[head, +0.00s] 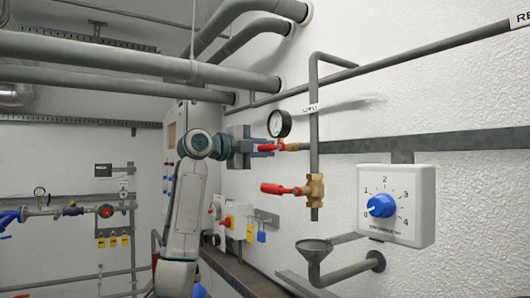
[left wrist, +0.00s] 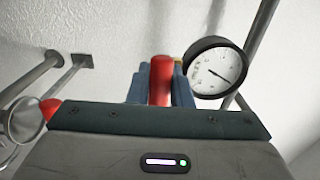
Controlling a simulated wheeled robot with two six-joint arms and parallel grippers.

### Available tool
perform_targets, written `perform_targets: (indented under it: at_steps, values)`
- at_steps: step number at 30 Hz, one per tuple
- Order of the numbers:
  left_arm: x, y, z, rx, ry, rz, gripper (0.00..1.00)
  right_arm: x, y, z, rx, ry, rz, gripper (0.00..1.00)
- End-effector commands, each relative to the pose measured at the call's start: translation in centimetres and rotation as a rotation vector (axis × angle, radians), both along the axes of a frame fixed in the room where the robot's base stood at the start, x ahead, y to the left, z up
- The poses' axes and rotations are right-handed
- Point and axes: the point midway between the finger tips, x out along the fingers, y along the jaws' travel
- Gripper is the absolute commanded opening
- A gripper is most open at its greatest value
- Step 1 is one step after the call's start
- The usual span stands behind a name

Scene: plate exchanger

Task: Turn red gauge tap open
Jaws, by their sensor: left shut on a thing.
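The red gauge tap (head: 291,147) is a small red lever just under the round pressure gauge (head: 280,124), beside the vertical grey pipe. My left gripper (head: 268,149) reaches it from the left and is shut on the lever. In the left wrist view the red lever (left wrist: 160,82) stands between the two blue-grey fingers, and the gauge (left wrist: 215,68) is close on the right. The tap's body is mostly hidden by the fingers. My right gripper is in neither view.
A second red lever (head: 279,189) on a brass valve (head: 315,190) sits just below. A funnel (head: 315,246) hangs under the pipe. A white box with a blue dial (head: 382,206) is on the wall at right. Grey pipes (head: 140,65) run overhead.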

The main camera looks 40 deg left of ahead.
Motion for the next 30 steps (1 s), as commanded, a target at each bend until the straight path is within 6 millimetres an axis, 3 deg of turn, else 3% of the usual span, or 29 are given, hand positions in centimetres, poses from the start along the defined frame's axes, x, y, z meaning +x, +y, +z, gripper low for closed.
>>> perform_targets:
  at_steps: [17, 18, 21, 30]
  values:
    - [0.00, -0.03, 0.15, 0.031, -0.012, 0.000, 0.00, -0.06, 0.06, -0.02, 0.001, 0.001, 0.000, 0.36]
    - [0.00, -0.03, 0.15, 0.031, -0.012, 0.000, 0.25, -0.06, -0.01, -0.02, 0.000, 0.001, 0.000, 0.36]
    - [0.00, -0.03, 0.16, 0.031, -0.012, 0.000, 0.41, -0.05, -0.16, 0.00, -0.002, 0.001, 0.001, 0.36]
    - [-0.17, 0.05, 0.09, 0.029, -0.012, 0.000, 0.41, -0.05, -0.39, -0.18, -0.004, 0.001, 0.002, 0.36]
